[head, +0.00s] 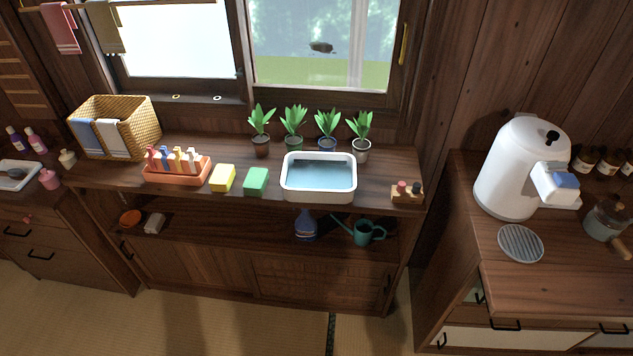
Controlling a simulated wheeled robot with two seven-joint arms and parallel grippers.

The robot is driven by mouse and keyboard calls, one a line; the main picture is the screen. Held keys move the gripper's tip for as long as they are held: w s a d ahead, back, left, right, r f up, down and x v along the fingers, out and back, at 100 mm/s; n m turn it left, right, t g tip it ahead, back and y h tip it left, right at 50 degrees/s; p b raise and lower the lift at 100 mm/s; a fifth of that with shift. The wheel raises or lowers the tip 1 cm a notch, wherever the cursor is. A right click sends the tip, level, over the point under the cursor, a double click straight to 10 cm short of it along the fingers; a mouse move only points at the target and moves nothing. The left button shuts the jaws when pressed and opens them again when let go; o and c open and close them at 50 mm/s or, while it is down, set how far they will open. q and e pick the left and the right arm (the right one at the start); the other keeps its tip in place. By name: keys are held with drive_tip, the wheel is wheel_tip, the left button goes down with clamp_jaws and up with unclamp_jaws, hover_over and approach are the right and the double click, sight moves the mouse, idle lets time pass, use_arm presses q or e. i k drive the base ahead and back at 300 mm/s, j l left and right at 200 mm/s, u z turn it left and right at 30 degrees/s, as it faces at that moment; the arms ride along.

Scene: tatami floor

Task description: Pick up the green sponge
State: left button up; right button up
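The green sponge (256,181) lies on the wooden counter (385,170) below the window. It sits between a yellow sponge (222,178) on its left and a white basin of water (318,197) on its right. A small gap separates it from each. Nothing covers it from above. Neither of my grippers shows in the head view.
An orange rack (178,175) with several upright items stands left of the yellow sponge. Several potted plants (293,143) line the back. A wicker basket (136,125) is at the left. A small wooden holder (407,195) is at the right. Tatami floor (215,325) in front is clear.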

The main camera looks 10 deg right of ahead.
sight(255, 185)
drive_tip(key=i+j, duration=0.1)
drive_tip(key=j, duration=1.05)
drive_tip(key=i+j, duration=0.15)
drive_tip(key=j, duration=0.45)
drive_tip(key=z, duration=1.6)
